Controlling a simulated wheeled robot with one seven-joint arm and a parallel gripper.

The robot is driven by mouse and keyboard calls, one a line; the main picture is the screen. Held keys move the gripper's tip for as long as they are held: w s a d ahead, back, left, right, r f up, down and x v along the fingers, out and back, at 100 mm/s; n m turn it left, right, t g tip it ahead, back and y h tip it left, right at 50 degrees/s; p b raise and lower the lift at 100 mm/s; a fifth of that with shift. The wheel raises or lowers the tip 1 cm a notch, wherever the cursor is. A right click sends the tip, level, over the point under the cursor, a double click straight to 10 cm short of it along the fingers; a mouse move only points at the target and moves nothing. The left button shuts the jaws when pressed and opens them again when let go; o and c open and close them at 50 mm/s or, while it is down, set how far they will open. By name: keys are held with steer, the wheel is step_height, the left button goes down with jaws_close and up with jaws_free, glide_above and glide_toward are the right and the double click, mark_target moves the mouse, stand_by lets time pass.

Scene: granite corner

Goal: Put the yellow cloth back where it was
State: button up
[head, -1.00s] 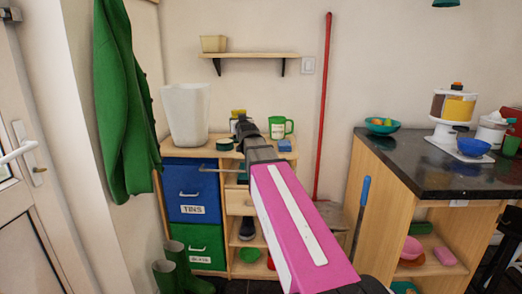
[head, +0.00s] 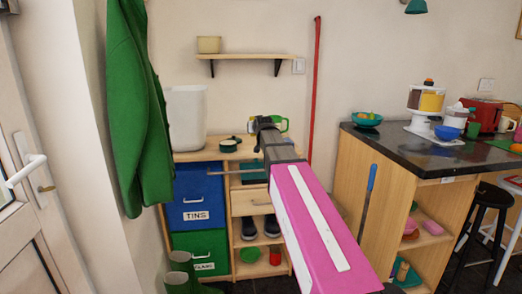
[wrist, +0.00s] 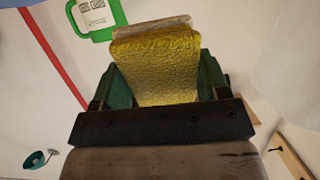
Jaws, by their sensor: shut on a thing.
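The yellow cloth (wrist: 155,72) is a thick, rough-textured folded piece in the wrist view, with a paler layer along its far edge. My gripper (wrist: 160,88) is shut on it, with a green finger on each side. In the head view my gripper (head: 264,122) is in front of the wooden cabinet top (head: 205,155), at about the height of the green mug (head: 283,125). There the cloth is mostly hidden by my gripper. I cannot tell how far above the top it is.
A white bin (head: 187,118) and a small round green pot (head: 229,144) stand on the cabinet. A wall shelf (head: 245,55) holds a beige box (head: 209,44). A red pole (head: 315,95) leans right. A dark counter (head: 430,150) holds several items.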

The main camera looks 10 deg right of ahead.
steer(key=g, duration=0.1)
steer(key=w+a+f+g, duration=0.1)
steer(key=g, duration=0.2)
steer(key=shift+w+a+f, duration=0.2)
steer(key=shift+a+f, duration=0.05)
steer(key=shift+f, duration=0.1)
steer(key=g, duration=0.1)
steer(key=a+g, duration=0.1)
steer(key=shift+f+g, duration=0.15)
steer(key=shift+g, duration=0.15)
steer(key=s+a+r+g, duration=0.3)
steer(key=a+g, duration=0.1)
steer(key=g, duration=0.4)
steer(key=w+d+f, duration=0.2)
steer(key=d, duration=0.1)
steer(key=w+d+f, duration=0.2)
steer(key=d, duration=0.1)
steer(key=w+d+f, duration=0.2)
steer(key=w+d, duration=0.1)
steer(key=shift+f, duration=0.4)
steer(key=shift+d+f, duration=0.1)
steer(key=shift+f, duration=1.9)
steer(key=o, duration=1)
